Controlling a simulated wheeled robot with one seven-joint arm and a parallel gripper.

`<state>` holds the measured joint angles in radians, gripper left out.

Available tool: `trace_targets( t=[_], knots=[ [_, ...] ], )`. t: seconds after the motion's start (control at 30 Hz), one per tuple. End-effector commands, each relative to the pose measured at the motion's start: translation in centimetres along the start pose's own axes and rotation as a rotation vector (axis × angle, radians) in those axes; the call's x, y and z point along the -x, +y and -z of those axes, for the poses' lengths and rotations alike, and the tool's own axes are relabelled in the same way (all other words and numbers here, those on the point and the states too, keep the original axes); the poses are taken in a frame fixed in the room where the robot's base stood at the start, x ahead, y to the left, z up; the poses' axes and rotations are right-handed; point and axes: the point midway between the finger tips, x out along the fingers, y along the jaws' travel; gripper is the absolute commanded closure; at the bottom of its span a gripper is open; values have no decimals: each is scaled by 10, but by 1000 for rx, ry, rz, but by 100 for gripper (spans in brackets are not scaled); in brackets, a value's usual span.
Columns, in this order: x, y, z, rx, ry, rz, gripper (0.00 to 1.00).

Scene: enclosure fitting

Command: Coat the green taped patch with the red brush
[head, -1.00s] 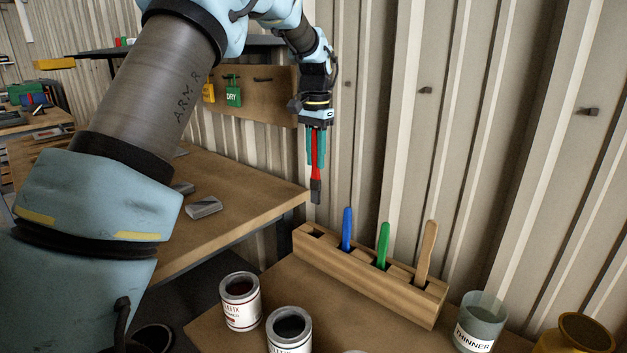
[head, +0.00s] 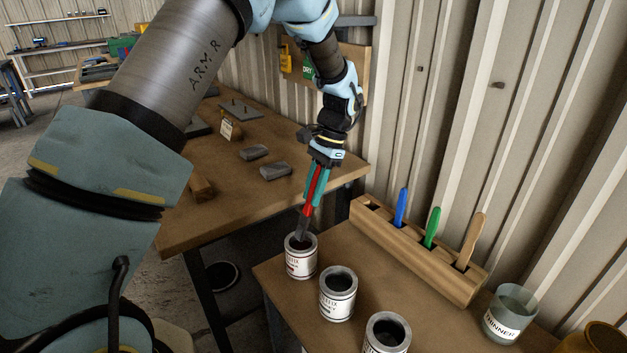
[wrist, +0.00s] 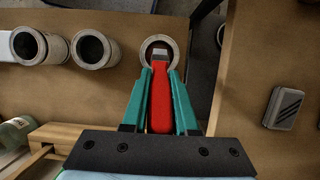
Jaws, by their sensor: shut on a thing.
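My gripper (head: 315,186) is shut on the red brush (head: 308,199), with its teal fingers on either side of the red handle. The brush points down at the leftmost paint can (head: 301,262) in the head view, and its dark tip is at the can's mouth. Whether the tip touches the paint cannot be told. In the wrist view the red brush (wrist: 160,100) lies between the fingers and its tip overlaps the round can opening (wrist: 158,47). I cannot make out a green taped patch in either view.
Two more open cans, a middle one (head: 338,293) and a right one (head: 386,333), stand beside it. A wooden rack (head: 418,255) holds blue, green and wooden-handled tools. A thinner jar (head: 510,312) is at the right. A larger workbench (head: 225,205) carries grey blocks.

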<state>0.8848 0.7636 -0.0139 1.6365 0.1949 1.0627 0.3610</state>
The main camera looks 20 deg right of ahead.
Motion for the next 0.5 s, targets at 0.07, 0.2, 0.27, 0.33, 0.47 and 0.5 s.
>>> trace_targets(
  t=[0.07, 0.2, 0.27, 0.33, 0.47, 0.5],
  knots=[
    [-6, 0, 2, 0, 0, 0, 100],
    [-17, 0, 6, 1, -1, -1, 100],
    [-23, 0, 8, 1, -1, -1, 100],
    [-30, 0, 10, 1, -1, -1, 100],
    [-43, 0, 15, 1, -1, -1, 100],
    [-46, 0, 16, 1, -1, -1, 100]
  ],
)
